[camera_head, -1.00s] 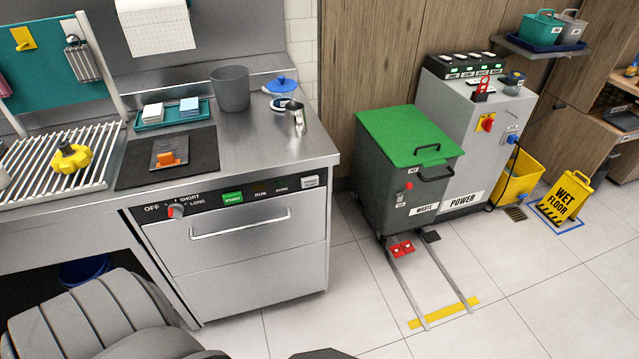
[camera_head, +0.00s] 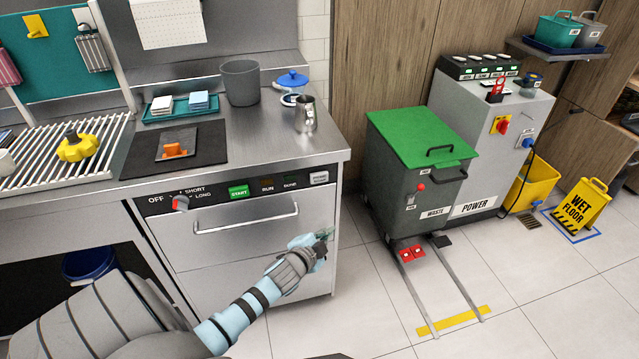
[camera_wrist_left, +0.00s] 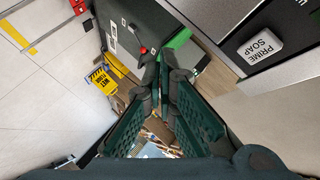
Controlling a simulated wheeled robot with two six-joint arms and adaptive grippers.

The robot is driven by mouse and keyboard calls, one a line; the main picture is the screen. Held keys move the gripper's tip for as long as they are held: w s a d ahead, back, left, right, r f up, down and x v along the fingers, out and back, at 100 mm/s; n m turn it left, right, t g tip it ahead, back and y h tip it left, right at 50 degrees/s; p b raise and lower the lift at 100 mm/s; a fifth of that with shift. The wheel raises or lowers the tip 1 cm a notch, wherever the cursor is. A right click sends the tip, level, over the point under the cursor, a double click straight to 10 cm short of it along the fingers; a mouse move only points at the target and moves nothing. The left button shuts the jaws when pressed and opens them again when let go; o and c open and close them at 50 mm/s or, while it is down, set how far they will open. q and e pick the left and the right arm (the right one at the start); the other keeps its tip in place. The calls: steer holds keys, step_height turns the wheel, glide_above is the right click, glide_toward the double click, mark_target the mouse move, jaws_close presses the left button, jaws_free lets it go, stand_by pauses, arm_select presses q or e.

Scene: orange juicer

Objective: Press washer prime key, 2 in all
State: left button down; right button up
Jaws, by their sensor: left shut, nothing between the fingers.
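The washer (camera_head: 230,222) stands under the steel counter with a black control strip along its top front. Its prime key (camera_head: 319,178), a pale square key, sits at the right end of the strip. In the left wrist view the key (camera_wrist_left: 260,46) reads PRIME SOAP and lies at the upper right, apart from the fingers. My left gripper (camera_head: 325,235) is in front of the washer's right side, below the key. In the left wrist view its green fingers (camera_wrist_left: 165,65) are shut together and empty. My right gripper is not in view.
A green START key (camera_head: 239,191), a dial (camera_head: 180,203) and a handle bar (camera_head: 247,218) are on the washer front. A waste bin (camera_head: 421,170) with a green lid stands to the right. Clear floor lies between them.

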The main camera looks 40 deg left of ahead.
mark_target(319, 178)
arm_select(q)
steer(key=w+r+m+t, duration=0.1)
steer(key=w+r+t, duration=0.1)
steer(key=r, duration=0.5)
steer(key=shift+w+r, duration=0.3)
steer(key=shift+w, duration=0.3)
steer(key=w+a+b, duration=0.5)
steer(key=a, duration=0.2)
steer(key=shift+a+f, duration=0.1)
stand_by(0.7)
steer(key=shift+w+a+b, duration=0.2)
steer(key=shift+a+b, duration=0.1)
